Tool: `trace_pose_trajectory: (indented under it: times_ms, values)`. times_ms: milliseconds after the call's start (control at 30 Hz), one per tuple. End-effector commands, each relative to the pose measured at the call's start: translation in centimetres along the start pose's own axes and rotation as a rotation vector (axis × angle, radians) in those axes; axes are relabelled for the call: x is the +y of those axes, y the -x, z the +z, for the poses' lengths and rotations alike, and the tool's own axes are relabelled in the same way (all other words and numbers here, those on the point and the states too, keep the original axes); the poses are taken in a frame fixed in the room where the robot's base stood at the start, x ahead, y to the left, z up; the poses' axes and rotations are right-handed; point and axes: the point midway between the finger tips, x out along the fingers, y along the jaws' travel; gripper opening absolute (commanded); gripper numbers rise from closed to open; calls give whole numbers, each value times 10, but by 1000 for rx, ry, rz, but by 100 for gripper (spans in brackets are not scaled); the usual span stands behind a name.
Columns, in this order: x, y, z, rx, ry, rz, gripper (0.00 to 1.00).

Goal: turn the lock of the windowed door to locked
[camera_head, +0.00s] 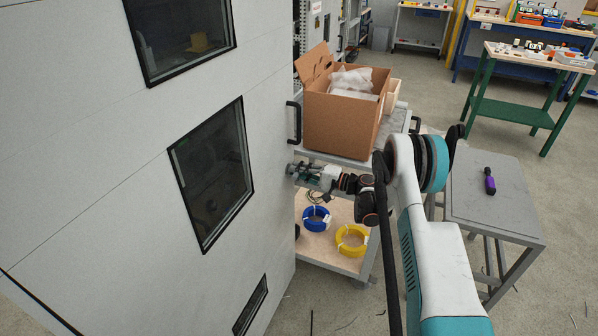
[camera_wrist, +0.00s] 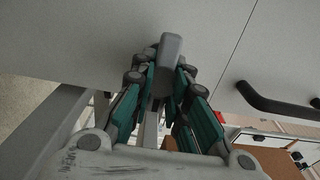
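The windowed door (camera_head: 130,190) is a large light-grey panel with dark framed windows, on the left of the head view. It also shows as the grey surface (camera_wrist: 215,45) in the wrist view. The lock (camera_wrist: 170,65) is a grey lever standing out from this surface, its lower part hidden between the fingers. My gripper (camera_wrist: 167,67) has one finger on each side of the lever, with the tips closed up against it. In the head view my gripper (camera_head: 297,172) is at the door's right edge, and the lock is too small to make out.
A black door handle (camera_head: 294,122) is above my gripper; it also shows in the wrist view (camera_wrist: 275,102). A trolley (camera_head: 352,264) close behind carries an open cardboard box (camera_head: 340,125) and blue and yellow coils. A grey table (camera_head: 500,205) with a purple tool stands right.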

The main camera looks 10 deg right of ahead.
Motion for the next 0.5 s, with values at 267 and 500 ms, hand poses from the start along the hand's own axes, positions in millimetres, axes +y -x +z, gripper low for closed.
trace_pose_trajectory:
  times_ms: [267, 500]
  values:
    - [0, 0, 0, 1, 0, 0, 35]
    - [0, 6, 0, 1, 1, 0, 35]
